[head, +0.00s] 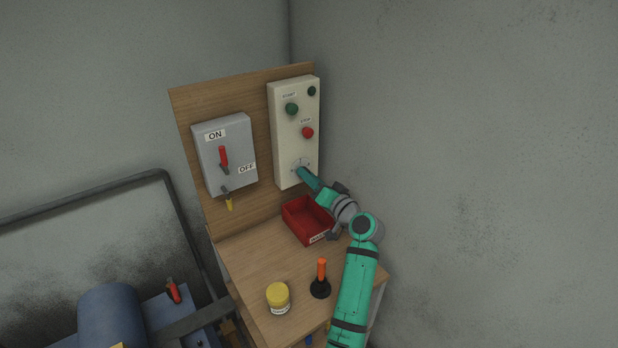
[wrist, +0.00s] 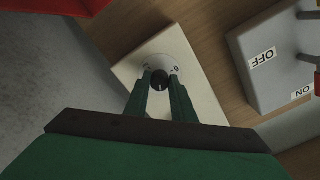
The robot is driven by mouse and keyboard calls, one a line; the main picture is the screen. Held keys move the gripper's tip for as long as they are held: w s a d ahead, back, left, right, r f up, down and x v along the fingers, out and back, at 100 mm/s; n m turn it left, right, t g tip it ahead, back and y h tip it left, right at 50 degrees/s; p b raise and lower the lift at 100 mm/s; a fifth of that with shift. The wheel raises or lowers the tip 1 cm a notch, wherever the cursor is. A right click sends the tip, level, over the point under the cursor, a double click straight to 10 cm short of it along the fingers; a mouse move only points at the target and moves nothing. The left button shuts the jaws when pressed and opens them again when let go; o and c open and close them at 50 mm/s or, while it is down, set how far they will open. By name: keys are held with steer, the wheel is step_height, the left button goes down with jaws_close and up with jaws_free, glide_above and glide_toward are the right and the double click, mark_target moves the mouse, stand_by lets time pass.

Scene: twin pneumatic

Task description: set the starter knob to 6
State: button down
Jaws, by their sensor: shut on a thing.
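The starter knob (wrist: 160,79) is a small dark knob on a white round dial (wrist: 165,62), low on the cream starter box (head: 284,140). In the wrist view my gripper (wrist: 160,84) is shut on the knob, one green finger on each side. In the head view my gripper (head: 303,174) reaches the dial from the lower right and hides the knob. A few marks show on the dial rim, but most of the scale is too small to read, so I cannot tell the knob's setting.
A grey switch box (head: 238,132) with a red lever stands left on the wooden board. Below are a red bin (head: 297,222), a yellow-lidded jar (head: 278,295) and an orange-handled plunger (head: 321,270) on the table (head: 250,265). The wall is close at right.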

steer(key=n, duration=0.4)
steer(key=shift+f+n, duration=0.15)
steer(key=shift+n, duration=0.55)
steer(key=c, duration=1.5)
jaws_free()
steer(key=v, duration=1.1)
